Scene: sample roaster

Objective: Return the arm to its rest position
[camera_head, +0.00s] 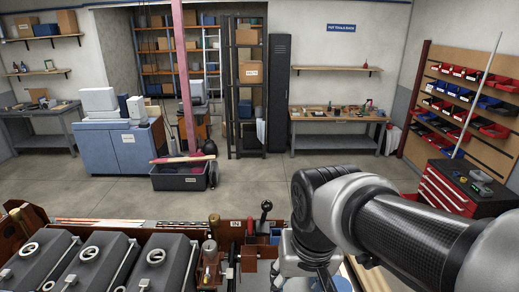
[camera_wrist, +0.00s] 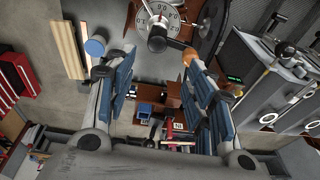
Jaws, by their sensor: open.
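My gripper (camera_wrist: 160,58) is open in the wrist view, its two blue-padded fingers spread wide with nothing held between them. A brown rounded knob or handle (camera_wrist: 189,57) shows at the right fingertip; whether they touch I cannot tell. A grey dial with numbers (camera_wrist: 158,17) lies just beyond the fingertips. In the head view my arm (camera_head: 400,225) reaches in from the right and bends down at the lower middle. The gripper itself is not clearly visible there.
Dark roaster units (camera_head: 95,262) fill the lower left, with a black-knobbed lever (camera_head: 266,207) nearby. A grey crate (camera_head: 180,178) stands on the floor beyond. A red tool cabinet (camera_head: 445,190) is at right. Wooden planks (camera_wrist: 68,48) lie left in the wrist view.

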